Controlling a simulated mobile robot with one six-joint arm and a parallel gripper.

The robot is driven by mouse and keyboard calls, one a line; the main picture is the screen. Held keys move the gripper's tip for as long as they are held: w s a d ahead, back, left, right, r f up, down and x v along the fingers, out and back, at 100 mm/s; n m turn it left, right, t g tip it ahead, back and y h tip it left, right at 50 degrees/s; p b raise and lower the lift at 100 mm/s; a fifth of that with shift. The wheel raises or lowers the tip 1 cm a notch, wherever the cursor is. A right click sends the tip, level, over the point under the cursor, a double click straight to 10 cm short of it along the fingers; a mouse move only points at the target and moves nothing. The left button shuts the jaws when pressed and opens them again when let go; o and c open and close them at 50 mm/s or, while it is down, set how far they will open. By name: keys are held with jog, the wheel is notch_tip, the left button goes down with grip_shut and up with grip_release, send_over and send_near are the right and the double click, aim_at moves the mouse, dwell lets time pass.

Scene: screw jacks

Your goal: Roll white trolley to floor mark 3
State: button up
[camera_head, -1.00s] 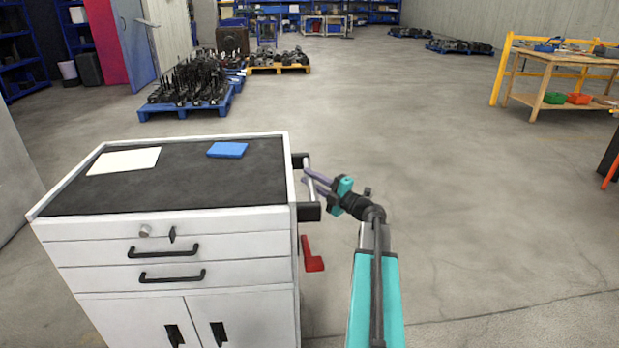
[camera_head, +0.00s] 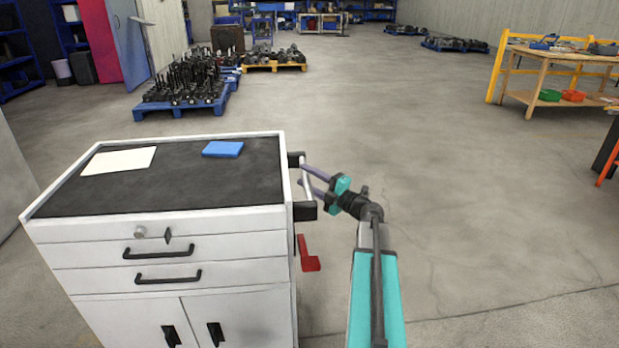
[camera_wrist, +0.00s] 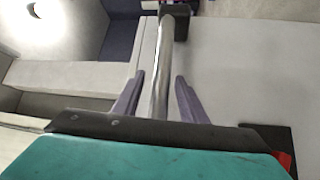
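The white trolley (camera_head: 170,220), a cabinet with drawers, doors and a dark top, stands upright at the left in the head view. Its push handle (camera_head: 307,183) is a pale bar between two black brackets on its right side; the bar also runs up the wrist view (camera_wrist: 163,70). A red pedal-like part (camera_head: 308,262) sits below the handle. My gripper (camera_head: 311,181) is at the handle, its two purple fingers either side of the bar. In the wrist view the fingers (camera_wrist: 160,78) stand apart, with a gap to the bar at least on the left. No floor mark shows.
A blue box (camera_head: 222,149) and a white sheet (camera_head: 118,160) lie on the trolley top. A blue pallet (camera_head: 186,107) of dark parts stands behind it, a yellow pallet (camera_head: 272,67) farther back. A wooden workbench (camera_head: 530,104) is at the right. The middle floor is clear.

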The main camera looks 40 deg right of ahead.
jog(key=shift+s, duration=0.1)
jog(key=v, duration=1.3)
jog(key=shift+s, duration=0.3)
jog(key=shift+f, duration=0.1)
